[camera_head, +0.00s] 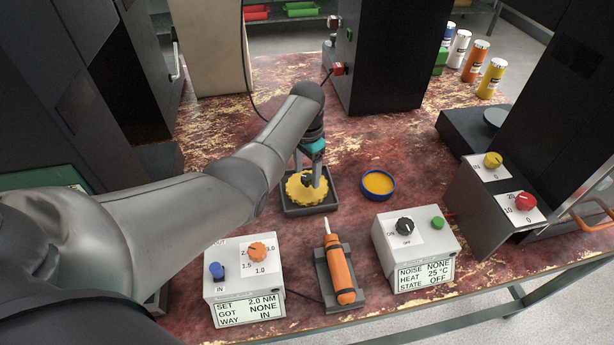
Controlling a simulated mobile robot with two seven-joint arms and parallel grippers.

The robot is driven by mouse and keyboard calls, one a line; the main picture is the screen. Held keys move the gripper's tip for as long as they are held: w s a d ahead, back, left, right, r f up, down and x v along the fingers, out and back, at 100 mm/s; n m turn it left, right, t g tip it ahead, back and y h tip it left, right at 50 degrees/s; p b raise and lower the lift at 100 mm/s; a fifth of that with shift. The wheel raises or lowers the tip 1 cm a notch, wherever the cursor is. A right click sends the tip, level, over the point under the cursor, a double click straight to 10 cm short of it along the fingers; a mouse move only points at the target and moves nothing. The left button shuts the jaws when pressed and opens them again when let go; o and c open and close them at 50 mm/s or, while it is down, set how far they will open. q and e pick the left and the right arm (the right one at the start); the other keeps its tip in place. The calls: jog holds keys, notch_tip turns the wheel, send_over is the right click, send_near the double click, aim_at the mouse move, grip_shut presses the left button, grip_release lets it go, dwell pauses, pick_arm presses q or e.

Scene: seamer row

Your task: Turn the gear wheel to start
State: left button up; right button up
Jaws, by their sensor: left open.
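A yellow toothed gear wheel (298,194) lies flat in a dark square tray (312,210) in the middle of the table. My left gripper (312,183) points down over the gear wheel, with its fingers apart at the wheel's upper right part. Whether the fingers touch the wheel cannot be told. The gripper and wrist hide part of the wheel. A white box (411,249) at right has a black dial (405,226), a green button (437,223) and a display reading NOISE NONE, HEAT 25 °C, STATE OFF. My right gripper is not in view.
A blue-rimmed dish (391,194) with yellow contents stands right of the tray. An orange screwdriver (340,273) rests in a holder in front. Left of it, a white box (243,280) shows SET 2.0 NM, GOT NONE, WAY IN. Several cans (475,62) stand at back right.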

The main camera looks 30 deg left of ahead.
pick_arm(q)
jog(key=shift+f, duration=0.25)
grip_shut()
dwell(0.5)
